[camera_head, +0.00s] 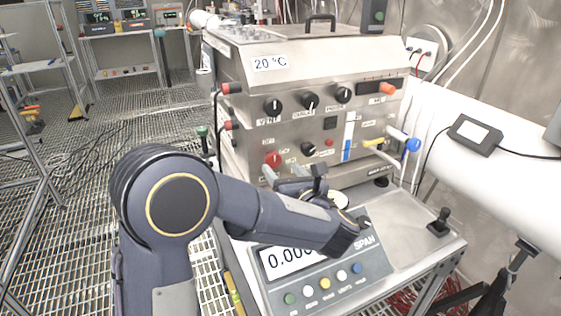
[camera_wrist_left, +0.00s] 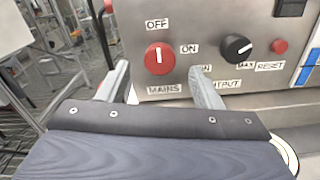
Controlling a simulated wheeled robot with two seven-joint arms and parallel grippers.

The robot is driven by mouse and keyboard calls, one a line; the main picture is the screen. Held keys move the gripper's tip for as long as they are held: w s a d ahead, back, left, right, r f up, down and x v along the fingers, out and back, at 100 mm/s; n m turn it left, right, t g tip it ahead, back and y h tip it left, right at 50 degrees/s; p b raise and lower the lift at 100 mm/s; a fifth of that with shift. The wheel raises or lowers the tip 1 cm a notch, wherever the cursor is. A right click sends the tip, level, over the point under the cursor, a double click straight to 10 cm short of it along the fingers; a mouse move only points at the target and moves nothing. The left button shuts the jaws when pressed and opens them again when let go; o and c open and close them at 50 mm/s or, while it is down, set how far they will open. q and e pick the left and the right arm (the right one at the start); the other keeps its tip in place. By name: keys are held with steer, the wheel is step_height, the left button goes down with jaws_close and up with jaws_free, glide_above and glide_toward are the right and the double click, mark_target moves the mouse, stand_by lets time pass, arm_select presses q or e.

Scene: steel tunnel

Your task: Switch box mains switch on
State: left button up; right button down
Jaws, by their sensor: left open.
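The switch box (camera_head: 310,110) is a steel unit with knobs on its front. Its mains switch is a round red knob (camera_head: 272,159) at the lower left of the front. In the left wrist view the red mains knob (camera_wrist_left: 159,59) has a white pointer line standing upright, toward the OFF label (camera_wrist_left: 157,24). The ON label (camera_wrist_left: 189,48) is to the knob's right. My left gripper (camera_head: 284,171) is open and empty, just in front of the knob. In the wrist view its two fingers (camera_wrist_left: 162,80) stand either side of the knob, a little below it. Contact cannot be told. My right gripper is not seen.
A black output knob (camera_wrist_left: 237,48) and a red reset button (camera_wrist_left: 279,46) sit right of the switch. A meter with a display and coloured buttons (camera_head: 325,285) lies below my left forearm. A joystick (camera_head: 440,222) stands on the bench to the right.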

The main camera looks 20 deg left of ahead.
mark_target(275, 160)
arm_select(q)
steer(key=x, duration=0.4)
steer(key=shift+p, duration=0.3)
steer(key=c, duration=1)
